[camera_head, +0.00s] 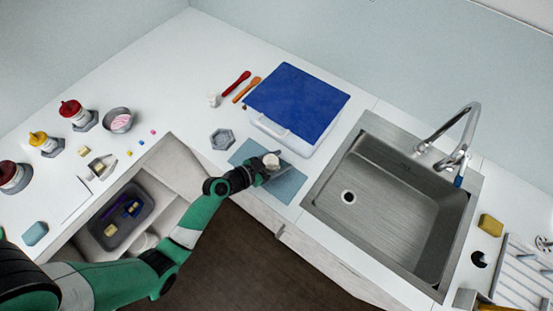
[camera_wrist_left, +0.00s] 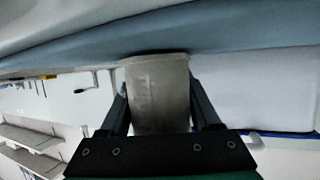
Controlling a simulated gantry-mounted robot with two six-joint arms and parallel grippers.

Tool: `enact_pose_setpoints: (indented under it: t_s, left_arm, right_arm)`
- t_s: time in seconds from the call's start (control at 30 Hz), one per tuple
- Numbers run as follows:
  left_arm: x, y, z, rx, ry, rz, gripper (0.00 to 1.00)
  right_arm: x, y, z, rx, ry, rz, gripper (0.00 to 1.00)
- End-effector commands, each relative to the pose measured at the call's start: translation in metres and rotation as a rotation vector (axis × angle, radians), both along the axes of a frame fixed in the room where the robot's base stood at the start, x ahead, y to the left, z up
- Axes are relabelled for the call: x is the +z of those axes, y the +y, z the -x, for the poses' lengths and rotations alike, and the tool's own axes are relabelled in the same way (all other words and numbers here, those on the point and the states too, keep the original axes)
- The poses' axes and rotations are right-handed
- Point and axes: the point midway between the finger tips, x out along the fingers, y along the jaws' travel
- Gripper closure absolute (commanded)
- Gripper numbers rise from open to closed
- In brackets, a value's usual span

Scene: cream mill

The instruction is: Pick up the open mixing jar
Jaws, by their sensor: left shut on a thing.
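The mixing jar (camera_head: 271,160) is small, with a pale round top, and is over the blue-grey mat (camera_head: 288,188) in the head view. My left gripper (camera_head: 262,171) is shut on it from the front left. In the left wrist view the jar (camera_wrist_left: 157,92) is a grey, slightly translucent body between the two fingers. One end of it is close to the blue-grey surface; I cannot tell whether it touches. The jar's inside is too small to make out. My right gripper is in neither view.
A white box with a blue lid (camera_head: 298,100) stands just behind the mat. A grey hexagonal holder (camera_head: 222,139) sits to the left. The sink (camera_head: 385,205) is to the right. An open drawer with a dark tray (camera_head: 107,243) lies near my left arm.

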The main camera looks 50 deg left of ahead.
Motion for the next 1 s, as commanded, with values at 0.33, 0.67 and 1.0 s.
enact_pose_setpoints:
  t_s: [0.33, 0.67, 1.0]
  left_arm:
    - [0.071, -0.022, 0.022, -0.005, 0.000, -0.002, 0.88]
    - [0.122, -0.085, 0.084, -0.010, 0.002, -0.004, 0.88]
    - [0.129, -0.099, 0.099, 0.001, -0.002, 0.000, 0.88]
  right_arm:
    - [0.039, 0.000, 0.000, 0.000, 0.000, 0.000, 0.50]
    - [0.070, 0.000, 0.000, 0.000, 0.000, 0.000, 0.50]
    - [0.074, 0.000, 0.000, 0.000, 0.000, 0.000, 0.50]
